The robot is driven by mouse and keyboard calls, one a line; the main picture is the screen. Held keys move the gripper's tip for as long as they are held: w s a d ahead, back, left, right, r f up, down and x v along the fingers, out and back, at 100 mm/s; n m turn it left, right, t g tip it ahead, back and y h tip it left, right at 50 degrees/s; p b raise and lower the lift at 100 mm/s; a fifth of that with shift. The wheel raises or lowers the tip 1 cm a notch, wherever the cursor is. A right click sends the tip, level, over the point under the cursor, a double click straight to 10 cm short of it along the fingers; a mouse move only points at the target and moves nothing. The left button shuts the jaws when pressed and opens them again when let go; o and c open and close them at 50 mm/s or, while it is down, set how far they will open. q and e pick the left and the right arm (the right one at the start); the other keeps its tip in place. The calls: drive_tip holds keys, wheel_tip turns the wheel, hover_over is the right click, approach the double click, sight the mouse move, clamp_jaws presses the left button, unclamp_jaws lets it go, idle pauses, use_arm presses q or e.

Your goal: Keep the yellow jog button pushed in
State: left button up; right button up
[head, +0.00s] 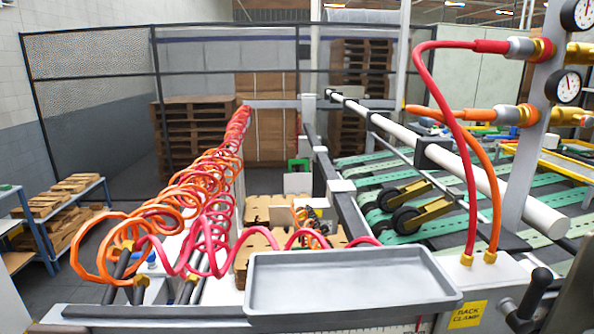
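I cannot make out the yellow jog button in the head view. A yellow label reading "BACK CLAMP" (467,314) is on the pale housing at the lower right, but it is a flat sign, not a button. Neither of my grippers can be made out in this view, so contact with any button is not shown.
A grey tray (345,283) spans the front centre. Coiled red and orange hoses (190,205) run along the left. A black lever (527,305) stands at the lower right. Green belts with black wheels (405,219) lie to the right. A mesh fence (95,100) stands behind.

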clamp_jaws()
idle(0.6)
idle(0.9)
